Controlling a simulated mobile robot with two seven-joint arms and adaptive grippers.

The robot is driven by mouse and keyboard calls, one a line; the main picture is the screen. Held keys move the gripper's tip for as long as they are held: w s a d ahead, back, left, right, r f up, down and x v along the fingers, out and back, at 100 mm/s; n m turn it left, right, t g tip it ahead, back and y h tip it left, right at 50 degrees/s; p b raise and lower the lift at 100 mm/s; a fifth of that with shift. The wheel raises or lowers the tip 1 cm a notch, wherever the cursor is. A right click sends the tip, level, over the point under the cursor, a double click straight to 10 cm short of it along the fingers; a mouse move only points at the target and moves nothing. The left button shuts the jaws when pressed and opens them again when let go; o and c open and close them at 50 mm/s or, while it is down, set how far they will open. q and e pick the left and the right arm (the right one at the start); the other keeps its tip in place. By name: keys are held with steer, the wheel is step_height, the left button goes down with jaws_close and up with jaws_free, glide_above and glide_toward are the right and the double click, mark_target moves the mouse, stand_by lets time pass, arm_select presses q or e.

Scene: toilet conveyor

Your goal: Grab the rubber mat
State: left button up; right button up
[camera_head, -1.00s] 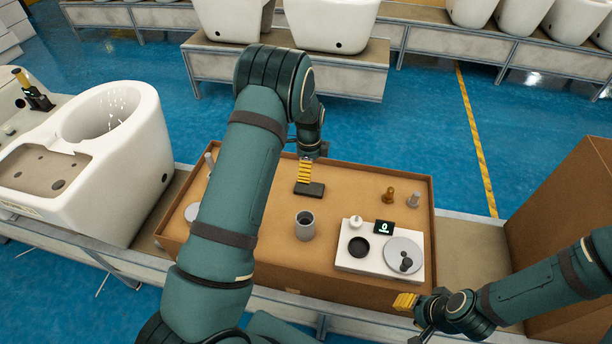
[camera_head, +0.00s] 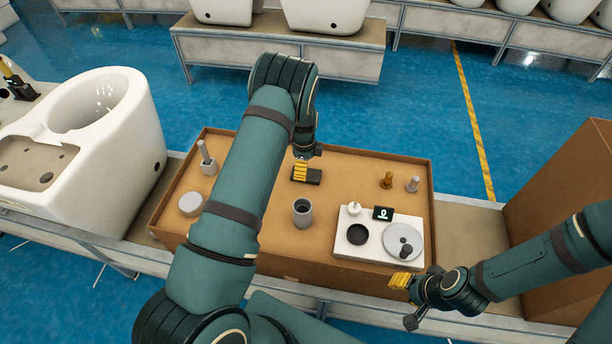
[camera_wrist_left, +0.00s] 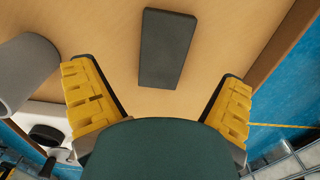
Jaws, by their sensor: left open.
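The rubber mat (camera_head: 314,177) is a small dark rectangle lying flat on the brown tray (camera_head: 340,165), near its far side. It also shows in the left wrist view (camera_wrist_left: 166,48), ahead of and between the spread fingers. My left gripper (camera_head: 301,172) has yellow-padded fingers and hangs above the mat, hiding part of it. In the wrist view my left gripper (camera_wrist_left: 160,105) is open and empty. My right gripper (camera_head: 400,281) is at the tray's near right edge, away from the mat; its finger gap is not clear.
A grey cylinder (camera_head: 302,213) stands close to the mat. A white panel (camera_head: 345,247) with a dark round recess and a grey disc lies at the right. Small brown (camera_head: 387,180) and grey (camera_head: 412,184) pegs stand behind it. A white toilet (camera_head: 125,150) stands left of the tray.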

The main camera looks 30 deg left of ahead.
mark_target(313, 176)
arm_select(q)
steer(key=f, duration=0.5)
steer(key=shift+w+d+b, duration=0.2)
steer(key=shift+w+b, duration=0.05)
steer(key=shift+b, duration=0.05)
steer(key=shift+c, duration=0.2)
steer(key=c, duration=1.3)
